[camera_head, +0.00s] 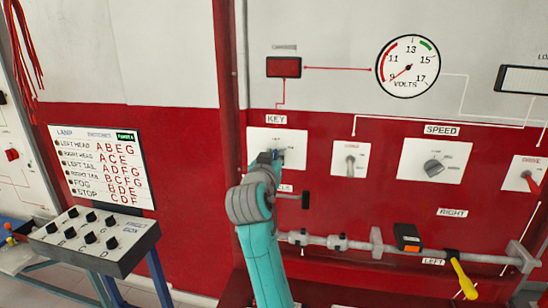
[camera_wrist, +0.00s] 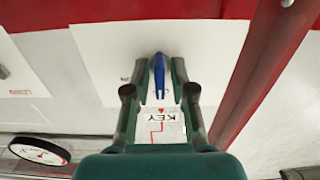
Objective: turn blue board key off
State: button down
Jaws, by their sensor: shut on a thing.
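The blue key (camera_wrist: 158,70) stands out from a white plate (camera_head: 294,140) on the red board, under the KEY label (camera_head: 277,119). My gripper (camera_head: 272,157) is at this plate and mostly covers the key in the head view. In the wrist view my gripper (camera_wrist: 159,92) has one finger on each side of the key and is shut on it. The key's long side runs nearly up and down in that view. The marks on the plate around the key are too small to read.
A grey toggle switch (camera_head: 350,165) and a SPEED knob (camera_head: 434,167) are to the right. A rail (camera_head: 340,243) with a yellow-handled lever (camera_head: 464,278) runs lower. A lamp switch box (camera_head: 95,238) stands left.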

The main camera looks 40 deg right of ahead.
jog(key=c, duration=1.3)
grip_release()
jog(key=shift+o, duration=0.2)
jog(key=shift+a, duration=0.1)
jog(key=v, duration=1.2)
jog(key=shift+f, duration=0.1)
jog(key=s+a+f+n+t+y, duration=0.1)
jog(key=s+a+f+n+y, duration=0.25)
jog(key=f, duration=0.65)
jog(key=s+a+f+n+t+y, duration=0.2)
jog(key=s+a+f+n+y, duration=0.15)
jog(key=f, duration=0.55)
jog(key=s+a+f+n+t+y, duration=0.1)
jog(key=s+a+f+n+y, duration=0.2)
jog(key=f, duration=0.7)
jog(key=s+a+f+y, duration=0.1)
jog(key=s+a, duration=0.1)
jog(key=s, duration=0.9)
jog(key=s+a+f+y, duration=0.1)
jog(key=s+a+f, duration=0.1)
jog(key=s, duration=0.9)
jog(key=s+a+f+y, duration=0.1)
jog(key=s+a+y, duration=0.1)
jog(key=s, duration=0.9)
jog(key=shift+a+f, duration=0.3)
jog(key=shift+a, duration=0.3)
